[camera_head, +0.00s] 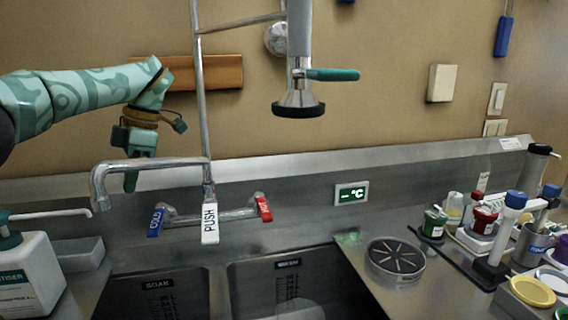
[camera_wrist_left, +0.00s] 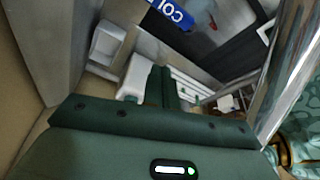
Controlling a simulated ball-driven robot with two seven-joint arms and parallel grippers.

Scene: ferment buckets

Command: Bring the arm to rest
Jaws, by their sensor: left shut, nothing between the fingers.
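My left arm comes in from the left in the head view. Its green gripper (camera_head: 131,183) hangs pointing down behind the chrome faucet spout (camera_head: 150,164), near the wall. Its fingers are shut with nothing between them. In the left wrist view the shut dark green fingers (camera_wrist_left: 161,88) point down toward the counter, and a chrome pipe (camera_wrist_left: 290,75) runs close along the right side. The blue COLD handle (camera_head: 156,222) is below and right of the gripper; it also shows at the top of the left wrist view (camera_wrist_left: 172,12). My right gripper is not in view.
A sink with two basins (camera_head: 160,290) lies below. A spray head (camera_head: 298,95) hangs at the centre. A white sanitiser bottle (camera_head: 30,275) stands at the left. A round drain-like disc (camera_head: 395,258) and several bottles and cups crowd the right counter.

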